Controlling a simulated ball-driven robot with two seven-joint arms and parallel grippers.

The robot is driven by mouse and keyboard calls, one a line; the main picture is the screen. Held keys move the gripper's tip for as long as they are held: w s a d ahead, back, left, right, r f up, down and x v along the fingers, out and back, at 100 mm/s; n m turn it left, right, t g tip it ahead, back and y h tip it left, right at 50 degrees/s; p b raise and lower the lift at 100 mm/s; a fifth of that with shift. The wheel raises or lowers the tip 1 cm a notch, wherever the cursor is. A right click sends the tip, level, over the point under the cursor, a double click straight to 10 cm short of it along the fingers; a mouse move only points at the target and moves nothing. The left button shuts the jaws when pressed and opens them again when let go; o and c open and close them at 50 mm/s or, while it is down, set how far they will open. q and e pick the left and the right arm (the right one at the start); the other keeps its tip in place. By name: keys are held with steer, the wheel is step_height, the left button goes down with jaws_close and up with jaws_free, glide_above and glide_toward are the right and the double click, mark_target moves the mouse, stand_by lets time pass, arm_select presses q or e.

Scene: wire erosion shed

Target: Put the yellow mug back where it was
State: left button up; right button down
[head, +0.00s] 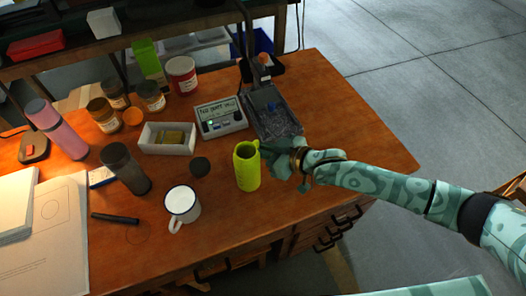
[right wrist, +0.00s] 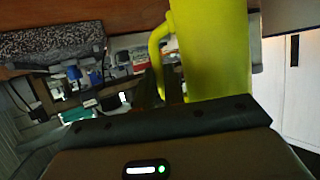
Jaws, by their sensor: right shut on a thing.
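The yellow mug (head: 247,168) is tall and yellow-green. It is upright at the front right part of the wooden desk, right of a white mug (head: 183,204). My right gripper (head: 264,152) comes from the right and is shut on the yellow mug near its upper part. In the right wrist view the yellow mug (right wrist: 212,50) rises past the gripper, with its handle on the left side. I cannot tell whether its base touches the desk. My left gripper is not in view.
A black tray device (head: 271,117) and a display box (head: 220,117) stand behind. A faint ring (head: 138,233) marks the desk near a black pen (head: 115,218).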

steer(key=shift+f, duration=0.25)
steer(key=c, duration=1.9)
jaws_free()
steer(key=shift+f, duration=0.15)
steer(key=o, duration=0.4)
steer(key=shift+r, duration=0.25)
steer(key=p+v, duration=0.3)
steer(key=v, duration=0.9)
steer(key=shift+p, duration=0.3)
steer(key=shift+f, duration=0.1)
